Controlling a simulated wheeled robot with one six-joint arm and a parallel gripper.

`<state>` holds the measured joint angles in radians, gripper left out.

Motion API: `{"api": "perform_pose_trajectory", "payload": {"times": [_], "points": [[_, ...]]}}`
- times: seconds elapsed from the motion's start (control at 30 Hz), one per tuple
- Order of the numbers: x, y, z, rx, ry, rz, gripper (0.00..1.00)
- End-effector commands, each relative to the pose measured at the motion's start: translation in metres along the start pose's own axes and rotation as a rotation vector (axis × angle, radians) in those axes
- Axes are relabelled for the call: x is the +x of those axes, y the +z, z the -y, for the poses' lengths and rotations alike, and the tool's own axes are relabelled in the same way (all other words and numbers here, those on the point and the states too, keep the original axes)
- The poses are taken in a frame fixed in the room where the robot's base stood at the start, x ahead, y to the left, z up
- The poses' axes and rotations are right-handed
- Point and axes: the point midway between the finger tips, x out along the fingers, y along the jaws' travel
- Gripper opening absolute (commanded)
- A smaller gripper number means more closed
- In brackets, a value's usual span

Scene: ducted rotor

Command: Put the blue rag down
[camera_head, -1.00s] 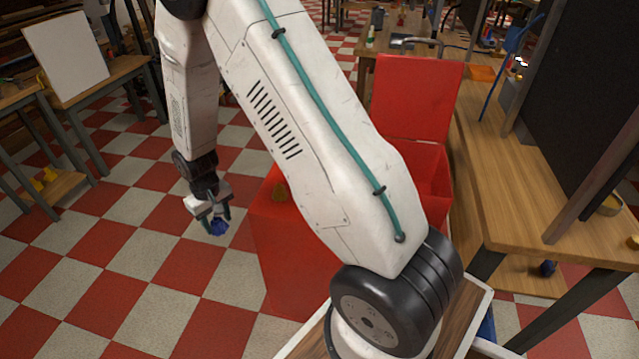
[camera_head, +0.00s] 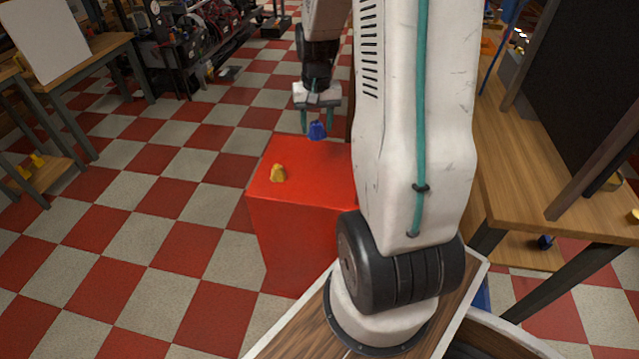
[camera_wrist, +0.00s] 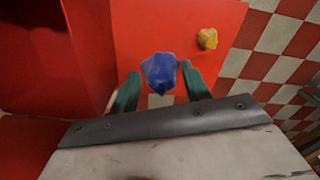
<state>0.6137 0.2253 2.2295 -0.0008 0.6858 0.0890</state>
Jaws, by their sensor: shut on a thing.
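The blue rag (camera_head: 317,131) is a small crumpled piece held between the green fingertips of my gripper (camera_head: 318,122). My gripper is shut on it, above the far part of the red box top (camera_head: 310,190). In the wrist view the blue rag (camera_wrist: 160,72) sits between the two green fingers, with the red surface (camera_wrist: 190,30) beneath. I cannot tell the exact gap between rag and surface.
A yellow lump (camera_head: 278,173) lies on the red top, left of the rag; it also shows in the wrist view (camera_wrist: 208,38). A wooden table (camera_head: 540,190) with a dark panel stands at the right. Checkered floor (camera_head: 150,230) lies open to the left.

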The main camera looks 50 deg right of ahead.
Motion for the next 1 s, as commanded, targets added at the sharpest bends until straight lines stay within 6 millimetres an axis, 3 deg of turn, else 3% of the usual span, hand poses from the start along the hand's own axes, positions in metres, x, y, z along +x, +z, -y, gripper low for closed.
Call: {"api": "perform_pose_trajectory", "payload": {"times": [0.1, 0.47, 0.7, 1.0], "points": [[0.019, 0.011, -0.006, 0.03, 0.001, 0.006, 0.22], [0.069, 0.014, -0.005, 0.033, 0.001, 0.005, 0.22], [0.113, 0.014, -0.005, 0.033, 0.001, 0.005, 0.22], [0.148, 0.014, -0.005, 0.033, 0.001, 0.005, 0.22]]}}
